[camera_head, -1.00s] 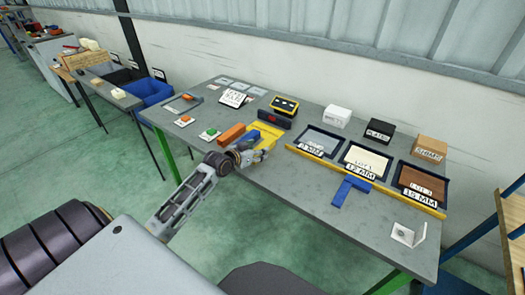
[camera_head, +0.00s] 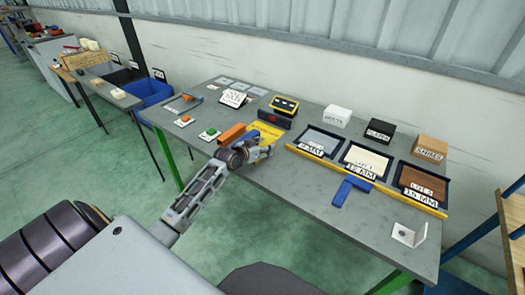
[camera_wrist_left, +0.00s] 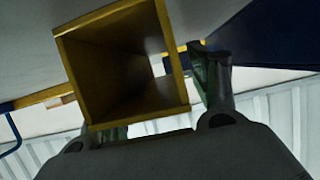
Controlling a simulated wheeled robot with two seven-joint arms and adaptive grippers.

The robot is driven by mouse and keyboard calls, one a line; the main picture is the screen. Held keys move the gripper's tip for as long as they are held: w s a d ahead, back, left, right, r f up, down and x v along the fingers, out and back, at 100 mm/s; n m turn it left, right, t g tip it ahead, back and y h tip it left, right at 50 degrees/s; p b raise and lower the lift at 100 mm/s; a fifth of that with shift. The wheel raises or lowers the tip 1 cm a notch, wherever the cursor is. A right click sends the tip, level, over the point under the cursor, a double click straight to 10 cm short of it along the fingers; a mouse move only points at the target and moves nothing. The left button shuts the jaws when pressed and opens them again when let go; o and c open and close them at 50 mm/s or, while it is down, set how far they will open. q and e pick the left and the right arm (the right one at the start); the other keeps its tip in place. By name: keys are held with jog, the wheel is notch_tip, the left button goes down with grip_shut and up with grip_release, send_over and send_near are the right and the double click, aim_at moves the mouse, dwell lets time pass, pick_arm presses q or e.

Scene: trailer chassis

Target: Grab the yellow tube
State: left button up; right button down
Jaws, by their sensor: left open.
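The yellow tube (camera_wrist_left: 85,70) is a square hollow tube, seen end-on in the left wrist view with its opening facing the camera. In the head view a yellow shape (camera_head: 268,129) shows just behind my left gripper (camera_head: 265,152), partly covered by it. In the left wrist view one finger (camera_wrist_left: 208,75) stands just right of the tube. The other finger is mostly hidden behind the tube's lower left corner. I cannot tell whether either finger touches it. My right gripper is out of view.
A dark stand (camera_head: 274,119) is behind. Labelled trays (camera_head: 367,160) and a blue angled piece (camera_head: 352,188) lie to the right.

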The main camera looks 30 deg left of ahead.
pick_arm(q)
jog(key=c, duration=1.3)
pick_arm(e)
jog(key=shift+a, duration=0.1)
pick_arm(q)
jog(key=shift+r, duration=0.2)
jog(key=shift+c, duration=0.2)
